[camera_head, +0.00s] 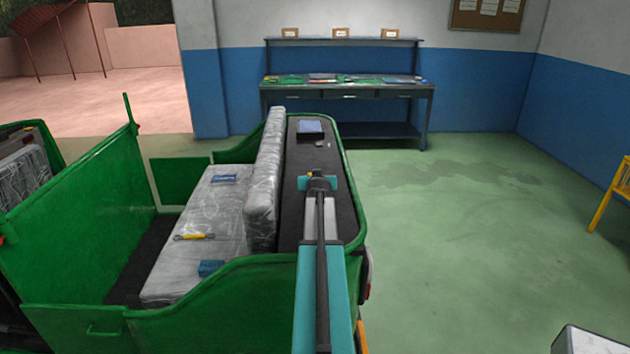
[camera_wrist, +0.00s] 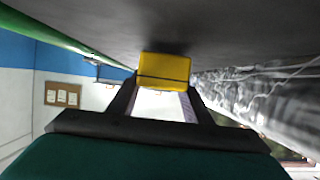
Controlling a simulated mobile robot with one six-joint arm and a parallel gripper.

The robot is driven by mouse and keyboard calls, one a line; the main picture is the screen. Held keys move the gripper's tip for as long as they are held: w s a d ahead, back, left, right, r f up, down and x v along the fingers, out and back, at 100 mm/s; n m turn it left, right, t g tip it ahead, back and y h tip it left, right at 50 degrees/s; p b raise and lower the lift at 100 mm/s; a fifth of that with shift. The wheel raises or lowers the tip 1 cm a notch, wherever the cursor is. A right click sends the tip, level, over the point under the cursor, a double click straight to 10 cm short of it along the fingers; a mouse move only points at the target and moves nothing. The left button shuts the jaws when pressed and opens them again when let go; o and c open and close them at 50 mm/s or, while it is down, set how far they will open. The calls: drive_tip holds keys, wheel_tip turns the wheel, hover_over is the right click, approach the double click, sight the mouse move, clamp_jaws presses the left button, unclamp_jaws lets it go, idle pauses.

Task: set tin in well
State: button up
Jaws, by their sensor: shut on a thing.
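A small yellow tin (camera_wrist: 164,70) with a dark line around it sits between my gripper's (camera_wrist: 160,88) two dark fingers in the wrist view. My gripper (camera_head: 317,176) is shut on it. The well (camera_head: 342,215) is the dark-lined space behind the rickshaw's seat back, inside the green rim. My gripper is over the well, and the tin is close to its dark lining, with a shadow beside it. I cannot tell whether the tin touches the lining.
A dark blue box (camera_head: 310,128) and small bits lie at the well's far end. The plastic-wrapped seat back (camera_head: 265,180) stands left of my gripper; the green rim (camera_head: 358,205) is to the right. The seat (camera_head: 195,240) holds blue packs and a yellow-handled tool. A workbench (camera_head: 346,95) stands behind.

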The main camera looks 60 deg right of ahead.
drive_tip(key=shift+f, duration=0.4)
drive_tip(key=shift+f, duration=0.15)
drive_tip(key=o, duration=1.1)
drive_tip(key=shift+b+v, duration=0.9)
drive_tip(key=shift+v, duration=2.35)
drive_tip(key=shift+b+v, duration=0.65)
drive_tip(key=shift+v, duration=2.15)
drive_tip(key=shift+w, duration=0.1)
